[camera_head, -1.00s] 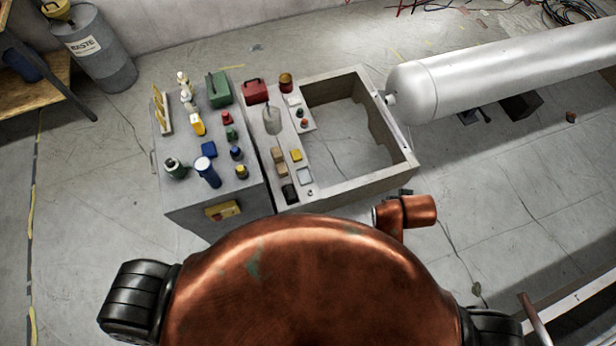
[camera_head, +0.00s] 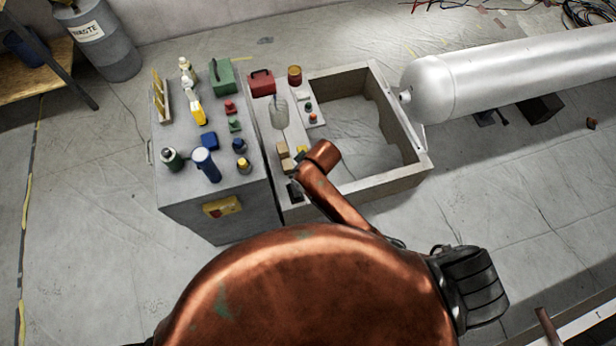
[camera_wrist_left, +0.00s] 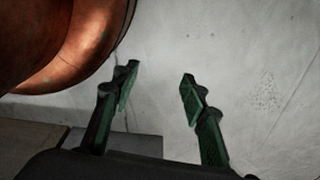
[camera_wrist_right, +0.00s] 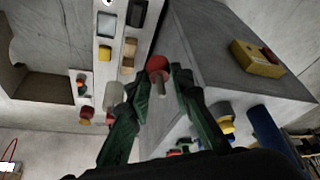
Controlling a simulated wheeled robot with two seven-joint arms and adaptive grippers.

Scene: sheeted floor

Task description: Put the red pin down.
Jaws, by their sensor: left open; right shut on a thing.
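The red pin (camera_wrist_right: 157,64), with a round red head and a thin grey shank, sits between the fingers of my right gripper (camera_wrist_right: 153,82) in the right wrist view. The gripper is shut on it, over the area by the grey cabinet (camera_head: 225,190) and the wooden-framed bench (camera_head: 385,182). In the head view my copper right arm reaches over the bench's near left part; I cannot make out the pin there. My left gripper (camera_wrist_left: 157,88) is open and empty above bare floor in the left wrist view.
The cabinet top holds bottles, a green box (camera_head: 222,77) and several small coloured pieces. Wooden blocks (camera_wrist_right: 128,55), a clear jar (camera_head: 279,113) and a red toolbox (camera_head: 262,83) stand on the bench's left strip. A large white cylinder (camera_head: 520,75) lies to the right.

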